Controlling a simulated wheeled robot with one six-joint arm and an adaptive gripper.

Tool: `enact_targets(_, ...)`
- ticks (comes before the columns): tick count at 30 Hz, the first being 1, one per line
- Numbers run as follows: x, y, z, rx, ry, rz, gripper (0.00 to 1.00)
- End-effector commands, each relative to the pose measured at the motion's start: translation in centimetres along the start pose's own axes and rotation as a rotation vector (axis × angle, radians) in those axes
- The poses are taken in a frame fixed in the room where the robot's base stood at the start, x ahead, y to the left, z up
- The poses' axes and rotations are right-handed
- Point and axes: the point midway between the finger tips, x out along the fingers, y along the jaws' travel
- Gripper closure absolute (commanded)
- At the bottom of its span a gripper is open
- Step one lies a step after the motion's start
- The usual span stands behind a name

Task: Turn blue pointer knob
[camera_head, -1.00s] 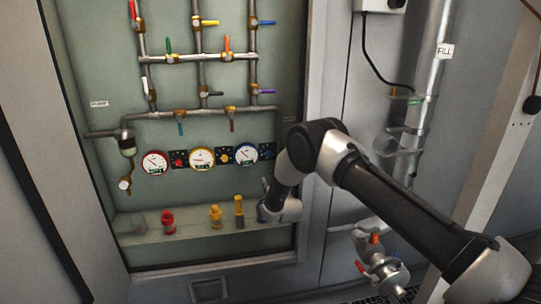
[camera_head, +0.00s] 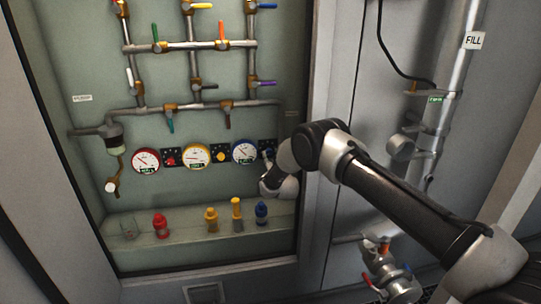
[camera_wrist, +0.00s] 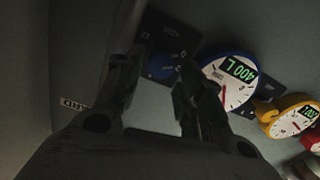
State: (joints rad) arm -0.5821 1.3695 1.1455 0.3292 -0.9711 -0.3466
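The blue pointer knob (camera_wrist: 162,67) sits on a dark square plate (camera_wrist: 170,45) in the wrist view, beside the blue-rimmed gauge (camera_wrist: 230,80), which reads 400 L. In that view the two fingers of my gripper (camera_wrist: 160,75) are spread apart, one on each side of the knob. I cannot tell whether either finger touches it. In the head view my gripper (camera_head: 268,160) is at the wall panel, just right of the blue-rimmed gauge (camera_head: 244,151). There it hides most of the blue knob and its plate.
A red knob (camera_head: 170,158) and a yellow knob (camera_head: 221,156) sit beside their gauges to the left. Pipes with coloured valve levers (camera_head: 195,45) run above. A ledge (camera_head: 180,233) below holds red, yellow and blue fittings. The cabinet's right frame (camera_head: 325,100) stands close to my arm.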

Motion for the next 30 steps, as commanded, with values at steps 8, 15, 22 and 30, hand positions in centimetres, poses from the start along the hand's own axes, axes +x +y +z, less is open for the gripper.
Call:
enact_targets(8, 2.3, 0.0, 0.1, 0.0, -0.001, 0.0, 0.61)
enact_targets(15, 2.4, 0.0, 0.0, 0.0, -0.001, 0.0, 0.61)
enact_targets(22, 2.4, 0.0, 0.0, 0.0, -0.001, 0.0, 0.96)
enact_targets(30, 2.4, 0.0, 0.0, 0.02, 0.0, 0.0, 0.96)
